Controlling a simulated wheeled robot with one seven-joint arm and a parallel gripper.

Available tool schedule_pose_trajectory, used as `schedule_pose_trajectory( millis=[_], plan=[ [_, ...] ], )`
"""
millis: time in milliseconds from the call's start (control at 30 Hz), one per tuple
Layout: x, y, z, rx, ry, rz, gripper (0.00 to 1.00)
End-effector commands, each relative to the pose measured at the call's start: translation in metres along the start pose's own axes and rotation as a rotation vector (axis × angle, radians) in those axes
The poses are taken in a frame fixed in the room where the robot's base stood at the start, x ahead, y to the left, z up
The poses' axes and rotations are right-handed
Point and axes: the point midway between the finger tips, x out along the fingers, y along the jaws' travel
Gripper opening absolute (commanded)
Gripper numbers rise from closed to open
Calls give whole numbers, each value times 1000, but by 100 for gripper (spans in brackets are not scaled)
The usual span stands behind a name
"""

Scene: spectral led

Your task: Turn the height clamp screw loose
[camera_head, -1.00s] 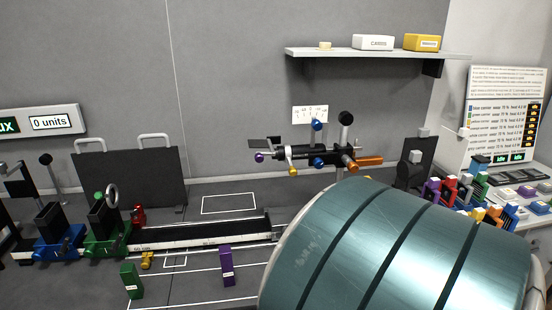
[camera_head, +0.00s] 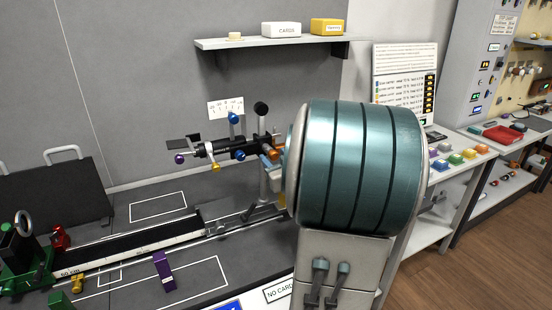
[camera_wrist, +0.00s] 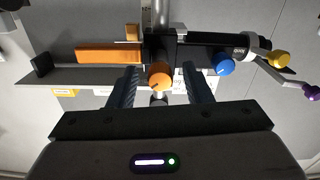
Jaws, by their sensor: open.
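A black tube instrument (camera_head: 215,150) stands on a post at the back of the bench and has several coloured knobs. In the wrist view the tube (camera_wrist: 205,48) runs across the top. My gripper (camera_wrist: 160,82) is open, with one dark finger on each side of a round orange knob (camera_wrist: 159,76); contact cannot be told. A blue knob (camera_wrist: 225,67) lies just right of the right finger. I cannot tell which knob is the height clamp screw.
An orange bar (camera_wrist: 108,54) sticks out left of the knob. A yellow knob (camera_head: 215,166) and purple knob (camera_head: 179,159) are on the instrument's left. A black rail (camera_head: 130,243) lies below. A shelf (camera_head: 270,41) with boxes hangs above. Bench space left of the instrument is partly free.

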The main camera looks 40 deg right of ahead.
Motion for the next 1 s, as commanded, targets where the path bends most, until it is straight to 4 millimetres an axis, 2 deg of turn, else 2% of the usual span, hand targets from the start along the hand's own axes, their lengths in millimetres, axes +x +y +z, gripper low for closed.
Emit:
schedule_pose_trajectory(
  millis=[133, 167, 300, 667, 1000],
  plan=[
    [0, 0, 0, 0, 0, 0, 45],
    [0, 0, 0, 0, 0, 0, 39],
    [0, 0, 0, 0, 0, 0, 0],
    [0, -1, 1, -36, 1, -1, 0],
    [0, -2, 4, -256, 4, -2, 0]
  ],
)
